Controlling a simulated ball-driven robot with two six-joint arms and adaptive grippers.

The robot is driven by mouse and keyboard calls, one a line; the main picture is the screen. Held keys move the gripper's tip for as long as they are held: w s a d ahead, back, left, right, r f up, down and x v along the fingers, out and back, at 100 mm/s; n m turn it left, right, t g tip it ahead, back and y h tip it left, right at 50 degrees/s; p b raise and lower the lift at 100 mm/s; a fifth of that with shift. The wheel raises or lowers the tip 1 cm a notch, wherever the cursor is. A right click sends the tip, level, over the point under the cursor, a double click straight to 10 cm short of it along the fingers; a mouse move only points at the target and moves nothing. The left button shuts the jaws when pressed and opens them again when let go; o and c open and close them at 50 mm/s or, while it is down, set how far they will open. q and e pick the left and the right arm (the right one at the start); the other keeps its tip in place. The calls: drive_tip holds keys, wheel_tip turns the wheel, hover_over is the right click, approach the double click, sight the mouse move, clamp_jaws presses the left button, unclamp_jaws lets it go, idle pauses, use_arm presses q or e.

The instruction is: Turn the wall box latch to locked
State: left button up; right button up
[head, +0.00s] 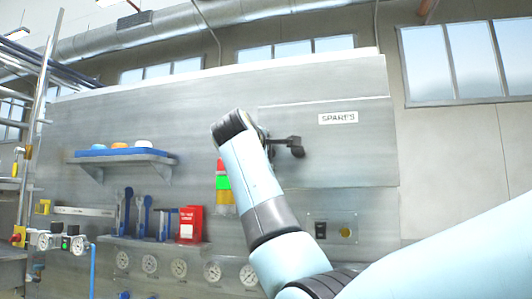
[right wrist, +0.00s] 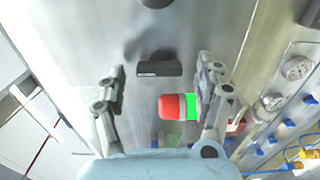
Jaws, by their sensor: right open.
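The wall box (head: 345,160) is a grey panel with a SPARES label on the right part of the wall. A dark handle, seemingly its latch (head: 297,147), stands out near the box's left edge, partly beside my gripper. In the right wrist view it is a short black bar (right wrist: 159,68) lying crosswise in the picture, with a shadow behind. My right gripper (right wrist: 162,82) is open, its fingers spread to either side of the bar, with no contact visible. In the head view my right wrist mostly hides this gripper (head: 268,142). My left gripper is out of view.
A red and green signal light (head: 222,180) stands close below my right wrist. A shelf with a blue tray (head: 120,152) is to the left. Tools, a red box (head: 190,223) and several gauges (head: 212,272) line the wall below.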

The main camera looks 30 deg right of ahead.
drive_tip(key=v, duration=1.2)
